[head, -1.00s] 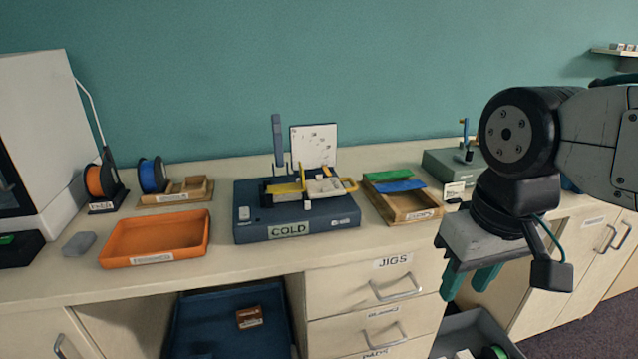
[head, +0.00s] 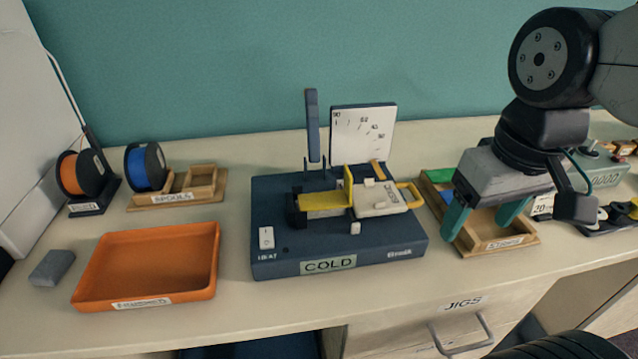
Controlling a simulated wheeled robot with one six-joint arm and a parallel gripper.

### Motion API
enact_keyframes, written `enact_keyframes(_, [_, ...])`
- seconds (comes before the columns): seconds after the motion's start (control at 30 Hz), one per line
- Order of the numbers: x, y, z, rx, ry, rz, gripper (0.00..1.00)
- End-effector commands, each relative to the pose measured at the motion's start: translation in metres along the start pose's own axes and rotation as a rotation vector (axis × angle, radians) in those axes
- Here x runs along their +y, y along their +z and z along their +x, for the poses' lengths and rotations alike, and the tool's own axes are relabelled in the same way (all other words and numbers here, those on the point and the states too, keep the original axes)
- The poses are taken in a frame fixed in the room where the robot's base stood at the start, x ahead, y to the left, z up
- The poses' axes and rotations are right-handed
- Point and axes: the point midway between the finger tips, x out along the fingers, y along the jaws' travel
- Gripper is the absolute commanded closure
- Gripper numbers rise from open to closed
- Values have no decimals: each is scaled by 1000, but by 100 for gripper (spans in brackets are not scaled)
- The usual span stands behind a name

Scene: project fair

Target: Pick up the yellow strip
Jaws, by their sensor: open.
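The yellow strip (head: 320,201) lies flat on the dark blue machine (head: 380,251) labelled COLD. Its left end reaches a dark block, and its right end reaches a yellow upright part beside a pale clamp piece (head: 380,199). My gripper (head: 480,227) is open and empty, with its green fingers pointing down. It is right of the machine and the strip, in front of a wooden tray (head: 502,247) in the picture. Its exact height above that tray is hard to tell.
A green strip (head: 439,175) lies in the wooden tray; a blue strip there is mostly hidden by my gripper. A tall dark blue post (head: 312,125) and a white dial board (head: 363,133) stand behind the strip. An empty orange tray (head: 150,263) is at left.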

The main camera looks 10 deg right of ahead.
Motion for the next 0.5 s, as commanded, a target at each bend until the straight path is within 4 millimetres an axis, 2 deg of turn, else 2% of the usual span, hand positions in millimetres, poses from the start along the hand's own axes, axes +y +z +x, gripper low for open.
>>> enact_keyframes(0.17, [-19,-57,-4,-33,-16,-353,29])
enact_keyframes(0.23, [-32,-87,-2,-46,-26,-540,29])
enact_keyframes(0.4, [-74,-154,14,-67,-52,-982,29])
enact_keyframes(0.5, [-99,-183,28,-76,-68,-1195,29])
